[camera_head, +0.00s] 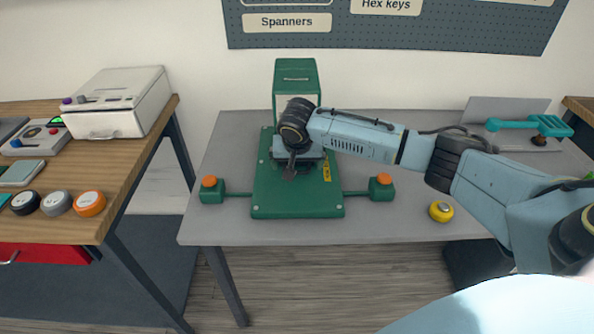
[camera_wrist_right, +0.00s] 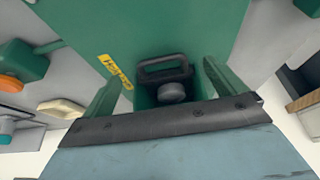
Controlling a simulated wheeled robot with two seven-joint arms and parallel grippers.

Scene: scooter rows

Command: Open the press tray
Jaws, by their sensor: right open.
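The green press (camera_head: 296,80) stands on its green base plate (camera_head: 275,205) on the grey table. My right gripper (camera_head: 289,172) is low in front of the press column, over the base plate, and hides much of the press middle. In the right wrist view a black loop handle (camera_wrist_right: 163,66) with a dark grey round knob (camera_wrist_right: 172,92) sits in a green part of the press, between my open right fingers (camera_wrist_right: 162,72). I cannot tell whether the fingers touch the handle. The tray itself is mostly hidden. My left gripper is not in view.
Orange-topped green buttons stand left (camera_head: 211,190) and right (camera_head: 381,187) of the base plate. A yellow round object (camera_head: 440,211) lies at the table's front right. A teal tool (camera_head: 535,125) is at the back right. A wooden bench (camera_head: 110,190) stands left, across a gap.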

